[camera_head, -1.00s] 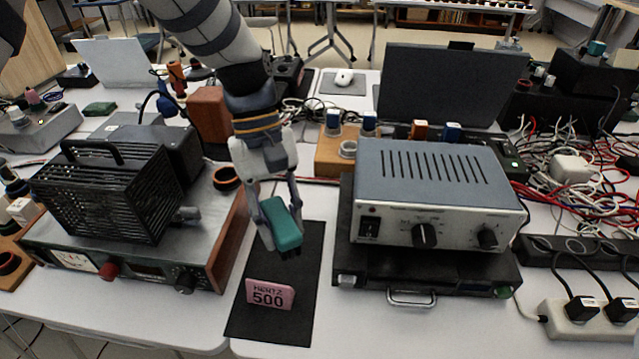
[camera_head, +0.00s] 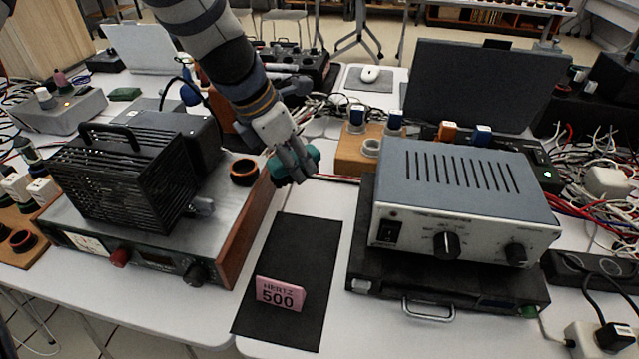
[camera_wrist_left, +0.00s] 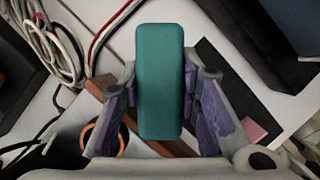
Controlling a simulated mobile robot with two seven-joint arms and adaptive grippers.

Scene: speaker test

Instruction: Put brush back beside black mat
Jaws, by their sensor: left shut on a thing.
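The brush shows as a teal block with dark bristles (camera_head: 308,160) and is held in my left gripper (camera_head: 291,166). It also shows in the left wrist view (camera_wrist_left: 160,80), between the two finger pads of my left gripper (camera_wrist_left: 160,110). My left gripper is shut on it, above the table just beyond the far end of the black mat. The black mat (camera_head: 295,245) lies flat between the two stacks of equipment. A pink block marked "HERTZ 500" (camera_head: 279,293) stands on its near part. My right gripper is not in view.
A grey amplifier (camera_head: 460,190) on a black case stands right of the mat. A black caged device (camera_head: 125,180) sits on a wood-sided unit to the left. An orange-rimmed ring (camera_head: 244,171) is near my gripper. Cables crowd the right; narrow white table strips flank the mat.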

